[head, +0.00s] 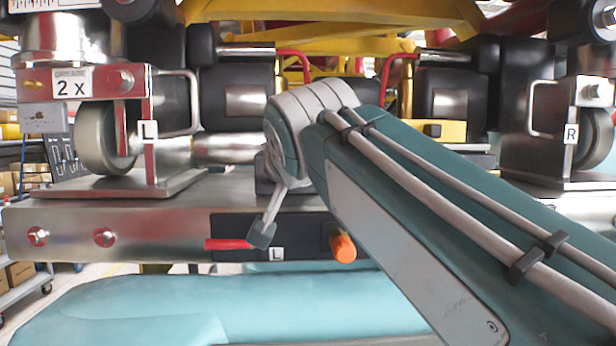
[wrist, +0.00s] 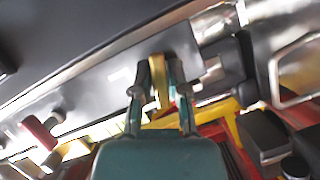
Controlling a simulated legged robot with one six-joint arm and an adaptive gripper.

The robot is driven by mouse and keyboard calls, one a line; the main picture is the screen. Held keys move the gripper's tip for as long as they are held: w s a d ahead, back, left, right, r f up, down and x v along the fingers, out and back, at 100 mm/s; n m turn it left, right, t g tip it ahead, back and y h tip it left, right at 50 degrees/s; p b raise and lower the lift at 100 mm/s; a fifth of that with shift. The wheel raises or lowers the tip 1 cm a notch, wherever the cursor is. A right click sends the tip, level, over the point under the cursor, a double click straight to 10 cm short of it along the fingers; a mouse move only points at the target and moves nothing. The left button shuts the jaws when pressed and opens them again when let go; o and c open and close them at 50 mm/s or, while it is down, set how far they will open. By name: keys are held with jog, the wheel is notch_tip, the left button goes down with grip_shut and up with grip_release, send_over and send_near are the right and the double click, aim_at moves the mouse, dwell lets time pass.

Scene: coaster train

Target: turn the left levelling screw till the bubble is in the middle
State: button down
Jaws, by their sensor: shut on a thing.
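In the wrist view my gripper (wrist: 160,75) has its two grey-teal fingers on either side of a narrow brass-coloured piece (wrist: 159,94) and is shut on it. I cannot tell from its blurred shape whether this is the left levelling screw. The piece stands against a pale metal plate. In the head view my teal arm reaches from the lower right to the middle, and its grey end joint hides most of what is behind it. A thin grey link with a dark pad hangs below that joint. No bubble can be made out in either view.
Metal brackets with rollers stand at left (head: 105,140) and right (head: 600,140). A steel beam (head: 70,225) runs across the front. Yellow framework is above.

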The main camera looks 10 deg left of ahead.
jog(key=shift+f+m+y, duration=0.3)
jog(key=shift+f+m, duration=0.05)
jog(key=shift+m, duration=0.15)
dwell(0.8)
dwell(0.4)
jog(key=c, duration=0.7)
grip_release()
jog(key=shift+w+a, duration=0.1)
jog(key=shift+r, duration=0.15)
jog(key=shift+r, duration=0.1)
jog(key=shift+s+d+r, duration=0.15)
jog(key=shift+s+d, duration=0.05)
jog(key=shift+s, duration=0.25)
jog(key=v, duration=1.1)
